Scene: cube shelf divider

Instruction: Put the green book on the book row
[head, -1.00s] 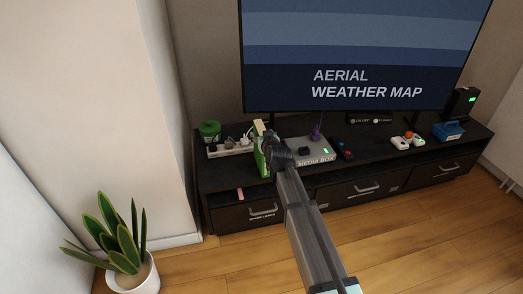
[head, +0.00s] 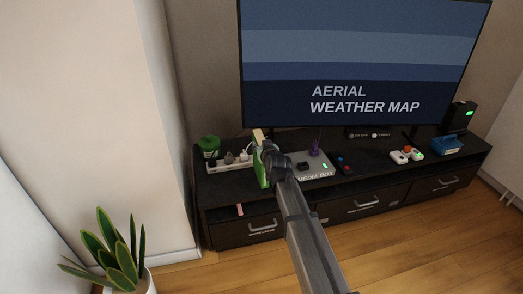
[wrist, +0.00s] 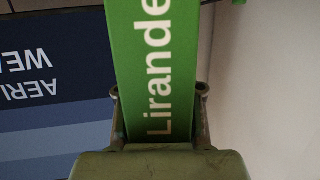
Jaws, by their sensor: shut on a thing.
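The green book (head: 261,172) is upright in my gripper (head: 268,152), over the front left part of the black TV stand in the head view. In the wrist view the green book (wrist: 150,60) shows a green face with the white letters "Lirande", and its far end runs out of the frame. My gripper (wrist: 160,110) is shut on it, with one finger at each side. A book row cannot be made out in either view.
On the black TV stand (head: 225,200) are a power strip (head: 232,164), a green round container (head: 209,147), a grey media box (head: 318,172) and a blue box (head: 446,146). The large TV (head: 360,60) stands behind. A potted plant (head: 120,250) is at lower left.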

